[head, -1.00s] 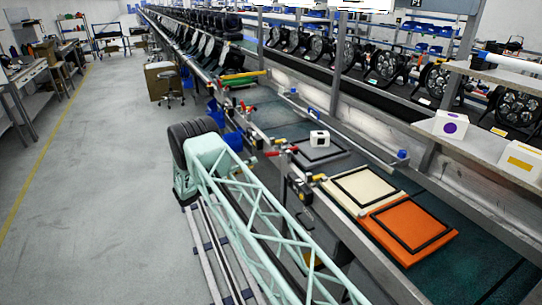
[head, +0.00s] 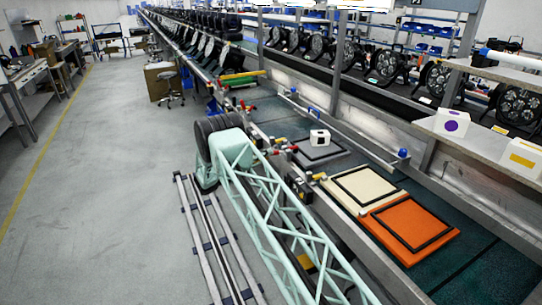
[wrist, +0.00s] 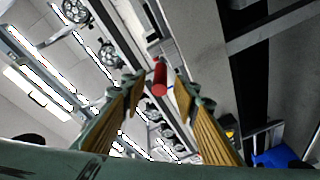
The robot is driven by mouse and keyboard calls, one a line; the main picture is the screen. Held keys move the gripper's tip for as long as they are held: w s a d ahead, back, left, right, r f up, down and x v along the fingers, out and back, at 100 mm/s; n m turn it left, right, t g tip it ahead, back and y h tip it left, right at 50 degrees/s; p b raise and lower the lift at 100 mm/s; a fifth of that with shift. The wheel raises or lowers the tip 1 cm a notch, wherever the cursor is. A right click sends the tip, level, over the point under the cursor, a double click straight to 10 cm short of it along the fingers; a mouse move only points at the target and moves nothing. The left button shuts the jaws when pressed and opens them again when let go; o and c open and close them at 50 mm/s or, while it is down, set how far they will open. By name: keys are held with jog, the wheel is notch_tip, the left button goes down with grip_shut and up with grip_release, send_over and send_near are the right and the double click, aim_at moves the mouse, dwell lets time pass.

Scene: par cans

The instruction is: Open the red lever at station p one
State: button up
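In the wrist view my gripper (wrist: 158,84) is open, its two ribbed tan fingers apart on either side of a red lever (wrist: 159,78). The lever's rounded red end points toward the camera and appears in the gap near the fingertips; I cannot tell how far beyond them it is, and no contact shows. In the head view small red handles (head: 293,149) show on the rail fittings beside the conveyor. I cannot tell which of them is station p one. My gripper is not visible in the head view.
A cream tray (head: 336,197) and an orange tray (head: 450,235) lie on the conveyor, with a white box (head: 320,137) on a grey tray behind. Yellow handles (head: 320,177) sit on the near rail. A blue object (wrist: 274,158) is low right in the wrist view. Floor at left is clear.

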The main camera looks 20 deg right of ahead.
jog(key=shift+x, duration=1.85)
jog(key=shift+c, duration=0.9)
grip_shut()
